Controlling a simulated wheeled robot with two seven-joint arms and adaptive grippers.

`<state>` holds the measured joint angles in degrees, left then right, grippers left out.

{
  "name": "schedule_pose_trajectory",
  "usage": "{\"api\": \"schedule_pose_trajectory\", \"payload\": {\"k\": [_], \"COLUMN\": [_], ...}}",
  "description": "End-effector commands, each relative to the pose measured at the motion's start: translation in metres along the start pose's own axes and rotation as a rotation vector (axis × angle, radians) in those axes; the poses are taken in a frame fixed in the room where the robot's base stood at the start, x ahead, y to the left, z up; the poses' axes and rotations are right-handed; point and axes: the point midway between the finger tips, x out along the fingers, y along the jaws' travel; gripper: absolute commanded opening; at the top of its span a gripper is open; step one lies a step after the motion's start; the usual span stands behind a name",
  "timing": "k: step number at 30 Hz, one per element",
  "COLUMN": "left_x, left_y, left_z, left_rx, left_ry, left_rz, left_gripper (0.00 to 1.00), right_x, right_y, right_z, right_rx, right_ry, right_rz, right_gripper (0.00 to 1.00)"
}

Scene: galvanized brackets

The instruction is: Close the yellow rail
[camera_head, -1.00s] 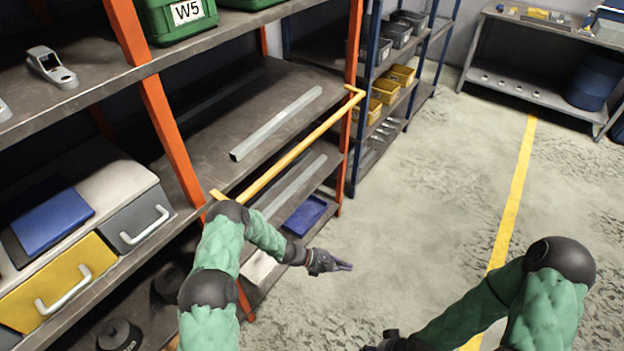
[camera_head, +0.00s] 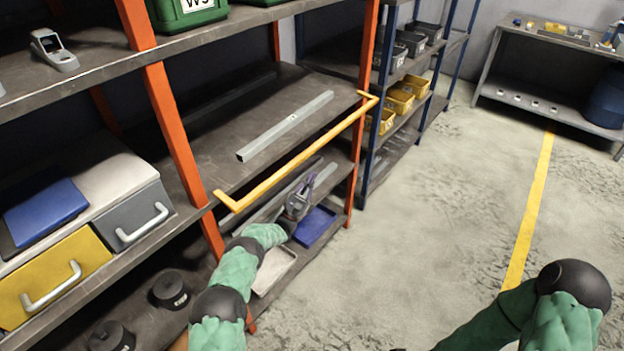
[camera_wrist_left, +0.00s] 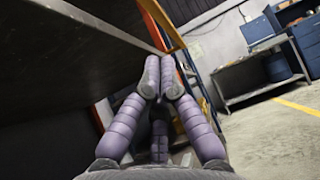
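The yellow rail (camera_head: 300,157) is a long bar with short bent ends. It runs along the front of the middle shelf, between two orange posts, and stands a little out from the shelf edge. My left gripper (camera_head: 302,190) is below the rail, in front of the lower shelf, and appears apart from it. In the left wrist view its purple fingers (camera_wrist_left: 160,85) reach forward under a dark shelf board, with the lower finger apart from the upper two and nothing held. An orange-yellow piece shows beyond them; I cannot tell whether it is the rail. My right gripper is out of view.
A grey metal bar (camera_head: 285,126) lies on the middle shelf (camera_head: 215,150) behind the rail. A blue tray (camera_head: 314,226) and a pale tray (camera_head: 273,270) are low on the shelving. An orange post (camera_head: 366,90) stands at the right. The floor to the right is clear.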

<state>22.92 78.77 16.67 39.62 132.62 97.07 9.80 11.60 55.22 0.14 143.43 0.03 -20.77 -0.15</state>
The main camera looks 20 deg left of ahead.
Motion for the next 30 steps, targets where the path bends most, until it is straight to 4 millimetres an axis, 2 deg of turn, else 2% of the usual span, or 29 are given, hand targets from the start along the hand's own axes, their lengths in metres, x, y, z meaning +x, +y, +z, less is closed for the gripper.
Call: {"api": "schedule_pose_trajectory", "payload": {"k": [12, 21, 30], "left_x": [0.076, 0.095, 0.100], "left_y": [-0.001, -0.001, -0.001], "left_z": [0.002, 0.023, 0.028], "left_rx": [0.000, -0.001, -0.001], "left_ry": [0.000, 0.002, 0.003], "left_rz": [-0.002, -0.002, -0.002], "left_gripper": [0.00, 0.00, 0.00], "right_x": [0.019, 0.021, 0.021], "right_y": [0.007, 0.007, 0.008], "right_z": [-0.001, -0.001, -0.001], "right_rx": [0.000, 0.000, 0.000], "right_ry": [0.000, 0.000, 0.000], "right_rz": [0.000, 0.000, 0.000], "right_gripper": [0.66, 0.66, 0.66]}}
